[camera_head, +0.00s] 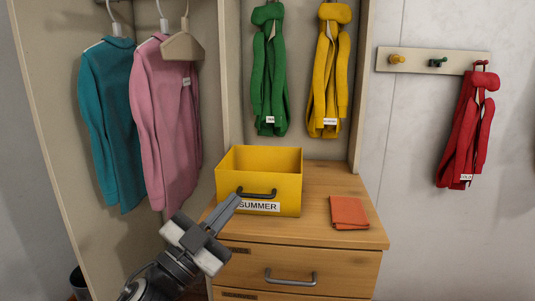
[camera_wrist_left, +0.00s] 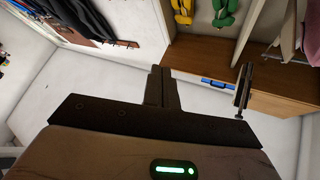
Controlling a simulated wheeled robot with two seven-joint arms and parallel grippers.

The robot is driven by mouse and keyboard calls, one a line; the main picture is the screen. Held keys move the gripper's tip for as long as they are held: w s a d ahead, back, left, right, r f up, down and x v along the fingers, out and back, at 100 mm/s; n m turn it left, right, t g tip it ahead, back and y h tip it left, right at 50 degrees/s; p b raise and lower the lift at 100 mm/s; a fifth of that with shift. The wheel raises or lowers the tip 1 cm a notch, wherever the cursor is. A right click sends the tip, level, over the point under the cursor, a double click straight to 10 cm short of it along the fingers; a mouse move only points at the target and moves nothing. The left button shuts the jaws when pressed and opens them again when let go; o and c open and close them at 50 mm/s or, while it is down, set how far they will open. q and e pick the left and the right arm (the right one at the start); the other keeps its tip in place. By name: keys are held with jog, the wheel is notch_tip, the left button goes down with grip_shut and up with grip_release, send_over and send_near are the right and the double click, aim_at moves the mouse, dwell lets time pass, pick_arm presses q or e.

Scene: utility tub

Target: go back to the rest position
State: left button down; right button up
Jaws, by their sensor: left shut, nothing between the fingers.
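My left gripper (camera_head: 232,203) comes in from the lower left in the head view. Its fingers are together with nothing between them, and they point up and right in front of the yellow box labelled SUMMER (camera_head: 230,190). I cannot tell whether they touch the box. In the left wrist view the closed dark fingers (camera_wrist_left: 161,86) stand over pale floor, apart from the wooden furniture. My right gripper is in neither view.
The yellow box and a folded orange cloth (camera_head: 349,212) are on the wooden drawer chest (camera_head: 325,262). Teal (camera_head: 113,125) and pink (camera_head: 165,125) tops hang at left. Green (camera_head: 269,75), yellow (camera_head: 328,75) and red (camera_head: 467,130) garments hang behind and right.

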pick_arm(q)
jog(key=s+a+f+n+y, duration=0.3)
jog(key=s+f+n+y, duration=0.15)
jog(key=f, duration=0.45)
jog(key=s+a+f+n+y, duration=0.25)
jog(key=f+n+y, duration=0.25)
jog(key=f, duration=0.4)
jog(key=s+a+f+n+g+y, duration=0.1)
jog(key=s+f+n+g+y, duration=0.1)
jog(key=s+f+g, duration=0.5)
jog(key=s+f, duration=0.6)
jog(key=s, duration=0.2)
jog(key=shift+s+a, duration=0.15)
